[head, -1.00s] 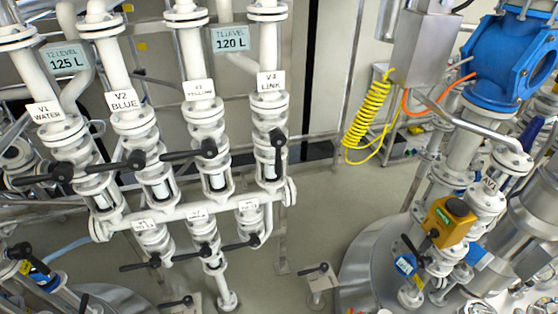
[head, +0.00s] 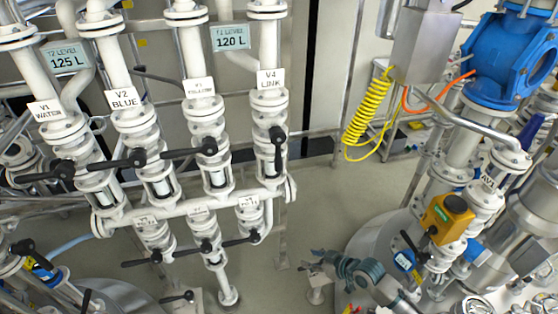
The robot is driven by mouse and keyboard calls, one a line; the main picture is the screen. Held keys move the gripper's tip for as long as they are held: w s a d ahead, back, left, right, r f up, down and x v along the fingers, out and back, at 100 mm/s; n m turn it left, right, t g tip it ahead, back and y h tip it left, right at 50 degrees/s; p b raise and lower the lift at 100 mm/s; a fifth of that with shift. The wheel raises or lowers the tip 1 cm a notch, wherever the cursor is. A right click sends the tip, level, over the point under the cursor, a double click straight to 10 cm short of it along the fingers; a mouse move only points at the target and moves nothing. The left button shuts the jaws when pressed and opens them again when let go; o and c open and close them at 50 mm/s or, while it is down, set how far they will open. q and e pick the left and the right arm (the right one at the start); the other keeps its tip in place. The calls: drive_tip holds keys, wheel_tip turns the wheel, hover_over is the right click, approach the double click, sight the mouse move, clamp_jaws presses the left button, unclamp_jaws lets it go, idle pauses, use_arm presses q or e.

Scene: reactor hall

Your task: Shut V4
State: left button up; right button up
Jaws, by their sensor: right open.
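The V4 valve (head: 270,128) is on the rightmost white pipe of the manifold, under a label reading V4 LINK (head: 270,79). Its black lever (head: 278,152) points along the pipe, nearly vertical in the head view. My right gripper (head: 312,262) is open and empty, low in the picture. It is below and to the right of the V4 lever, well apart from it. Its fingers are small and hard to make out in detail. My left gripper is not in view.
V1, V2 (head: 120,160) and V3 levers lie crosswise to their pipes. Several smaller valves with black levers sit below the crosspipe (head: 185,212). A coiled yellow hose (head: 367,112), a blue valve body (head: 510,62) and a yellow actuator (head: 447,218) are at right. Floor shows between.

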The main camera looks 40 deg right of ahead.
drive_tip(key=w+d+r+t+y, duration=0.1)
drive_tip(key=w+d+r+t, duration=0.15)
drive_tip(key=r, duration=0.45)
drive_tip(key=w+d+r+t, duration=0.2)
drive_tip(key=w+d+r, duration=0.1)
drive_tip(key=r, duration=0.4)
drive_tip(key=t, duration=0.2)
approach(280, 161)
drive_tip(key=shift+y, duration=0.3)
drive_tip(key=p+x, duration=0.2)
drive_tip(key=x, duration=0.1)
drive_tip(key=p+x, duration=0.2)
drive_tip(key=x, duration=0.1)
drive_tip(key=p+x, duration=0.2)
drive_tip(key=x, duration=0.2)
drive_tip(key=shift+w+d+f, duration=0.15)
drive_tip(key=shift+d+f, duration=0.05)
drive_tip(key=shift+d, duration=0.1)
drive_tip(key=shift+w+a+f, duration=0.1)
drive_tip(key=shift+w, duration=0.4)
drive_tip(key=c, duration=0.6)
clamp_jaws()
